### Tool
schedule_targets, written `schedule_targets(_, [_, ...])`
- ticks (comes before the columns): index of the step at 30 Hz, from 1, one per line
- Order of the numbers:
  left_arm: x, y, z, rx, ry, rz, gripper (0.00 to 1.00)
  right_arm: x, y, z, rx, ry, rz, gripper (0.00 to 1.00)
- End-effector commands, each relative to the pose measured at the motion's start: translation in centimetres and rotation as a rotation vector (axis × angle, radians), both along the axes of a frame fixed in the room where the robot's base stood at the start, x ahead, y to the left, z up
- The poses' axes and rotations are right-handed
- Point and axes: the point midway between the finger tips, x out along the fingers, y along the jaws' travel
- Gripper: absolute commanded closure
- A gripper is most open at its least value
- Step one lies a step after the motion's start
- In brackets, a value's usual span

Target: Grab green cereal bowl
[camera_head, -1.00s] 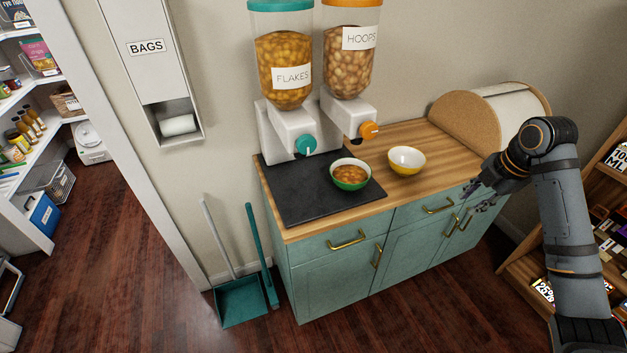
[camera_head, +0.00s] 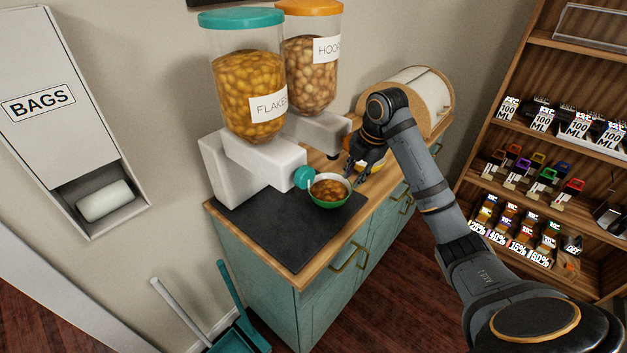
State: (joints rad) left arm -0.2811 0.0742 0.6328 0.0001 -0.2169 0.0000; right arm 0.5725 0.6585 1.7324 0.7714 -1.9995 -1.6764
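The green cereal bowl (camera_head: 328,203), green outside and white inside, holds brown cereal. It stands upright on the dark mat (camera_head: 258,232) near the dispenser's teal knob (camera_head: 303,178). My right gripper (camera_head: 356,176) reaches over the counter just behind and to the right of the bowl's rim. Its dark fingers look spread and empty, with a small gap to the bowl, though contact is hard to judge. My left gripper is not in view.
A yellow bowl (camera_head: 377,167) is mostly hidden behind my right gripper. The flakes dispenser (camera_head: 247,99) and hoops dispenser (camera_head: 309,75) stand at the back. The mat's front is clear.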

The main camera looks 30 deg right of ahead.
Motion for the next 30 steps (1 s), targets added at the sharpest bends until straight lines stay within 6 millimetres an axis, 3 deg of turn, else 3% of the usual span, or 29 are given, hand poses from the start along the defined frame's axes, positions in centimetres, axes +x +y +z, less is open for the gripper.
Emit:
schedule_targets(2, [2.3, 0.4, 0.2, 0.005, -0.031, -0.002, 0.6, 0.3, 0.1, 0.1, 0.003, -0.013, 0.0, 0.7])
schedule_targets(4, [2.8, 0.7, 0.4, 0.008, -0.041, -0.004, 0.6, 0.4, 0.2, -0.3, 0.005, -0.011, 0.0, 0.7])
schedule_targets(5, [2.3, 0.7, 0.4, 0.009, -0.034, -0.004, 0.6, 0.5, 0.2, -0.7, 0.005, -0.011, 0.0, 0.7])
schedule_targets(10, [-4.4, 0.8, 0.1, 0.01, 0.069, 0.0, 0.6, 1.2, 0.5, -3.6, 0.007, -0.009, 0.0, 0.7])
schedule_targets(13, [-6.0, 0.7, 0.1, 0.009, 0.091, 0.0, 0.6, 1.5, 0.5, -4.7, 0.004, -0.009, 0.0, 0.7])
schedule_targets(16, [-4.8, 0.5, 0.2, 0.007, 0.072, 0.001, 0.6, 1.6, 0.5, -5.0, 0.004, -0.011, 0.001, 0.7])
schedule_targets(19, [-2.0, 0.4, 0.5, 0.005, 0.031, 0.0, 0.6, 1.6, 0.7, -5.4, 0.004, -0.009, 0.001, 0.7])
schedule_targets(22, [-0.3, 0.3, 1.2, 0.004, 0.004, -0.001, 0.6, 1.9, 1.2, -6.8, 0.007, -0.006, 0.0, 0.7])
schedule_targets(26, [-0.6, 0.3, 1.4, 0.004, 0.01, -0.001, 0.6, 2.4, 1.5, -9.0, 0.005, -0.008, 0.0, 0.7])
schedule_targets(30, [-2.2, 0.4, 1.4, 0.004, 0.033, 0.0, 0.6, 2.6, 1.5, -10.0, 0.002, -0.01, 0.001, 0.7])
